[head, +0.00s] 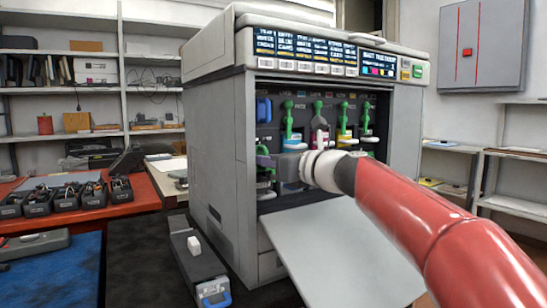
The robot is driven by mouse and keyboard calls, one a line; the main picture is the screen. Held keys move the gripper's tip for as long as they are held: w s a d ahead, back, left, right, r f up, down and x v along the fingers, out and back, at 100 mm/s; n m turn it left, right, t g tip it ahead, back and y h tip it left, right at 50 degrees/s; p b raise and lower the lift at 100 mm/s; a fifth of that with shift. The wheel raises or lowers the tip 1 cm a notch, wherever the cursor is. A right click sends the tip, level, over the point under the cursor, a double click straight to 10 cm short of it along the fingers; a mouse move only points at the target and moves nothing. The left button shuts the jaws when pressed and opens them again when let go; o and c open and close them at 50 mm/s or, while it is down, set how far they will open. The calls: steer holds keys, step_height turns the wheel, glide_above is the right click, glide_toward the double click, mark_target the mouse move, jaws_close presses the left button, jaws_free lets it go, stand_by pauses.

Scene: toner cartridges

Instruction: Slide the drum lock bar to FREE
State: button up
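The printer (217,150) stands with its front bay (295,103) exposed and its front flap (345,250) lowered. Several green levers (288,115) stand in a row inside, with small white labels whose text is too small to read. A blue handle (263,110) sits at the bay's upper left. I cannot tell for sure which part is the drum lock bar, or where FREE is. My gripper (266,161) points left at the bay's lower left, below the blue handle. My wrist and arm hide the lower middle and right of the bay. Its finger opening is too small to judge.
A grey unit with a blue handle (200,270) lies at the printer's lower left. A red-topped bench (145,194) with several black cartridges (65,199) is at left. Shelves (60,92) stand behind it. A wall cabinet (480,45) and white shelves (515,200) are at right.

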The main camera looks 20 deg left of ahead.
steer(key=shift+a+r, duration=0.2)
steer(key=shift+r, duration=0.05)
steer(key=shift+c, duration=0.3)
steer(key=shift+s+r, duration=0.1)
jaws_close()
steer(key=shift+a, duration=0.1)
steer(key=shift+w+d+p, duration=0.45)
steer(key=shift+w+d, duration=0.1)
steer(key=shift+w, duration=0.15)
steer(key=shift+o, duration=1.6)
jaws_free()
